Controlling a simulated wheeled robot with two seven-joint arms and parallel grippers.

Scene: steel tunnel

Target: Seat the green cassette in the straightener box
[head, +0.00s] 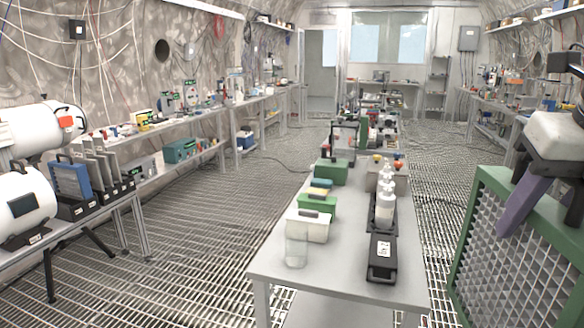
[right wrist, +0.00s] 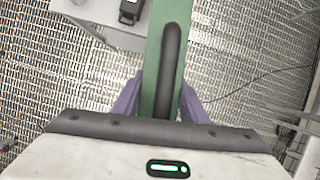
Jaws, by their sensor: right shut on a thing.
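The green cassette (head: 515,255) is a large green frame with a pale honeycomb mesh, upright at the right edge of the head view and cut off there. My right gripper (head: 524,203) is shut on its top edge, with purple fingers either side. In the right wrist view, the fingers of my gripper (right wrist: 160,97) flank the green top bar and black handle of the cassette (right wrist: 152,62). My left gripper is out of view. I cannot surely identify the straightener box; two white cylindrical housings (head: 25,205) stand on the left bench.
Black racks (head: 80,208) beside the housings hold a blue panel (head: 70,180) and several grey panels. A grey central table (head: 340,270) carries bins, white bottles and a black case (head: 382,258). The grated floor (head: 200,235) between bench and table is mostly clear.

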